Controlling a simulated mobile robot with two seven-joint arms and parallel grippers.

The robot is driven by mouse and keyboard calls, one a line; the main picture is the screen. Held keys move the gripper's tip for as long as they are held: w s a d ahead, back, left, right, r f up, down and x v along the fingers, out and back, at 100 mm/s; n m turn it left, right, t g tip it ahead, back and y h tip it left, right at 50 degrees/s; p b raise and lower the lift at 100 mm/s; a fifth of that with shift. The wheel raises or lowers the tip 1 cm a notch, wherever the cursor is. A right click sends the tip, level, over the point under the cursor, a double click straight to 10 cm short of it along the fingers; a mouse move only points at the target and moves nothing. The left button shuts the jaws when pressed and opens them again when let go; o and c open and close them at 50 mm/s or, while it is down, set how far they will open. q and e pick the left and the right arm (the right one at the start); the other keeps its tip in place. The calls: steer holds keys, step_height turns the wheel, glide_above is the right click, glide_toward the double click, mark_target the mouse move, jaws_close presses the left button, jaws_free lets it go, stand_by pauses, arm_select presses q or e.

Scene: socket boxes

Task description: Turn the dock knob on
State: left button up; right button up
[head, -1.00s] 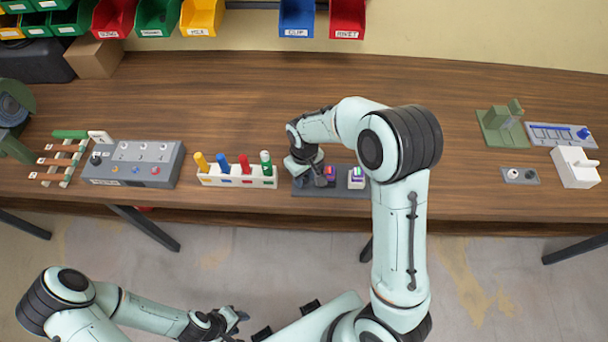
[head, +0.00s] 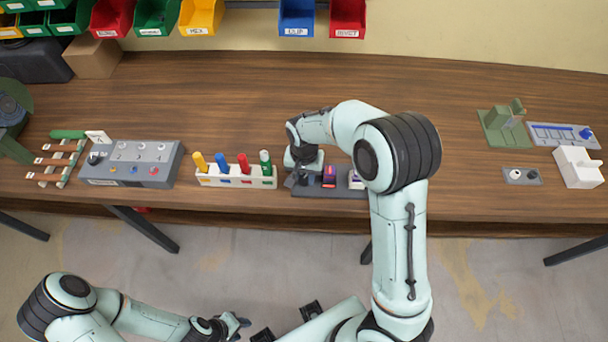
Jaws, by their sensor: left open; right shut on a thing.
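The dock (head: 325,190) is a dark grey base near the table's front edge, with a purple and orange block (head: 330,178) and a white-topped block (head: 355,180) on it. My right gripper (head: 297,180) points down at the dock's left end and is shut on the dock knob, which the fingers hide. My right forearm covers the dock's right end. My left gripper (head: 240,322) is open and empty, low in front of the table, away from the dock.
A white rack (head: 236,182) with several coloured pegs stands just left of the dock. A grey control panel (head: 130,165) is farther left. The table behind the dock is clear. Small fixtures, including a white box (head: 577,168), stand at the right.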

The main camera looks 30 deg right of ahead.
mark_target(304, 179)
steer(key=shift+m, duration=0.7)
steer(key=shift+w+m, duration=0.1)
steer(key=shift+m, duration=0.2)
steer(key=o, duration=1.1)
steer(key=shift+c, duration=0.2)
arm_select(q)
steer(key=shift+w+r+p, duration=0.65)
steer(key=shift+w+r, duration=0.05)
steer(key=shift+r, duration=0.2)
arm_select(e)
step_height(304, 179, up, 14)
steer(key=shift+f, duration=0.25)
